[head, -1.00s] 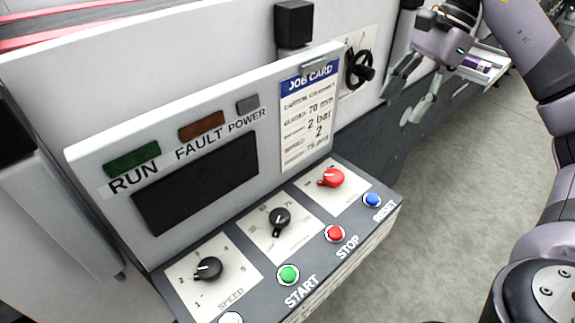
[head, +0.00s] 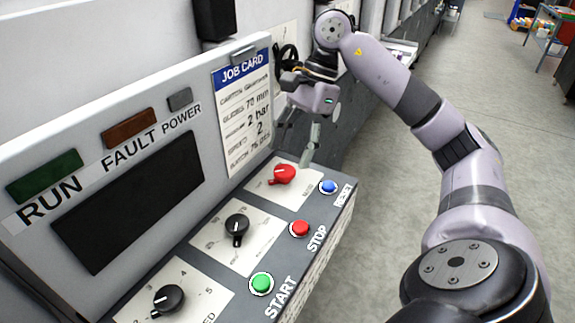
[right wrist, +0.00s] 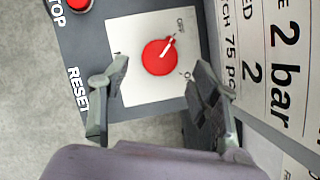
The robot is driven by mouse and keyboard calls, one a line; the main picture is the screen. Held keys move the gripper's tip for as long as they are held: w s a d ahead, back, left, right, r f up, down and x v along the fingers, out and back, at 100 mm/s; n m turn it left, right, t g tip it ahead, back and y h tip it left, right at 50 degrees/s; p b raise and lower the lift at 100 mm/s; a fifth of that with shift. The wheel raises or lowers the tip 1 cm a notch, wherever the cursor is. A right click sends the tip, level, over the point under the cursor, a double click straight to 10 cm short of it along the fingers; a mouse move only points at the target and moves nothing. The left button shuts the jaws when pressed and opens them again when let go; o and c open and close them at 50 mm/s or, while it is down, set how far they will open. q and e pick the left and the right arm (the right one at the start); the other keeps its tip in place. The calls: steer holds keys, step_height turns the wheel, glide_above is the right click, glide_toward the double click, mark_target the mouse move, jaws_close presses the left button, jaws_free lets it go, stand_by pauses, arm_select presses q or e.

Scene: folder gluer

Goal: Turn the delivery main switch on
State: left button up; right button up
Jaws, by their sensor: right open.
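The red rotary switch (head: 284,174) sits on a white plate on the sloped control panel, left of the blue RESET button. In the right wrist view, the red knob (right wrist: 157,58) has a white pointer aimed towards the upper right, near the OFF mark. My right gripper (head: 293,148) is open and empty just behind and above the switch. In the right wrist view, its fingers (right wrist: 160,66) stand apart on either side of the knob's lower area, and I see no contact. My left gripper is out of view.
The blue RESET button (head: 328,187), red STOP button (head: 300,229) and green START button (head: 261,284) line the front edge. Two black knobs (head: 236,228) sit to the left. The upright job card (head: 243,115) stands close behind. Open floor lies to the right.

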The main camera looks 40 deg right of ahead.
mark_target(286, 170)
steer(key=x, duration=0.3)
steer(key=shift+f, duration=0.1)
steer(key=shift+a+f, duration=0.15)
steer(key=shift+f, duration=0.05)
steer(key=c, duration=1.1)
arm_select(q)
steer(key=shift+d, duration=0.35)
